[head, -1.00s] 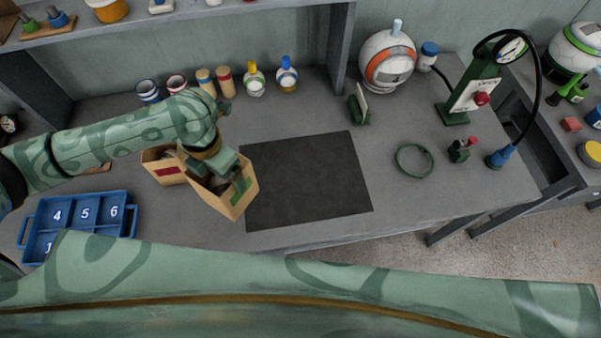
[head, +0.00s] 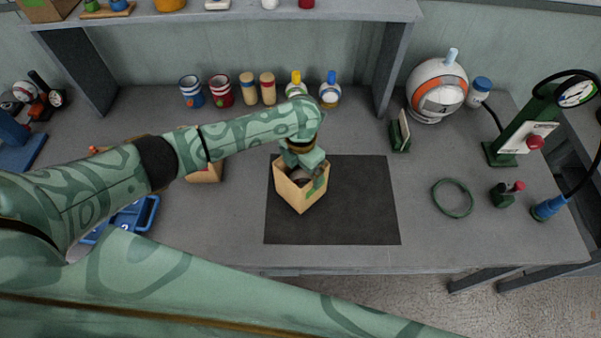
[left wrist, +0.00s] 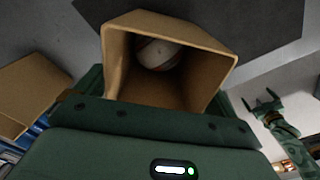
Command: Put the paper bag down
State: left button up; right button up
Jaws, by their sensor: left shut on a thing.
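The tan paper bag (head: 290,192) with a green mark is at the left part of the dark mat (head: 365,215). My left gripper (head: 304,160) is shut on its upper edge from above. I cannot tell whether the bag's bottom touches the mat. The left wrist view shows the open bag (left wrist: 118,55) upside in front of the jaws, with a pale ball with a reddish band (left wrist: 158,52) inside. My right gripper (left wrist: 264,103) shows small at the right of the left wrist view, its fingers apart and empty.
A second paper bag (head: 205,174) stands left of the mat, partly hidden by my left arm. A blue tray (head: 146,215) is farther left. Cans and bottles line the back. A card holder (head: 400,135), green ring (head: 453,198) and gauge stand (head: 508,148) are right. The mat's right half is clear.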

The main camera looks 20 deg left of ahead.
pick_arm(q)
jog(key=shift+f, duration=1)
jog(key=shift+f, duration=0.2)
jog(key=o, duration=0.8)
jog(key=shift+o, duration=0.2)
jog(key=shift+r, duration=0.35)
notch_tip(320, 180, up, 12)
jog(key=p, duration=0.3)
jog(key=shift+f, duration=0.15)
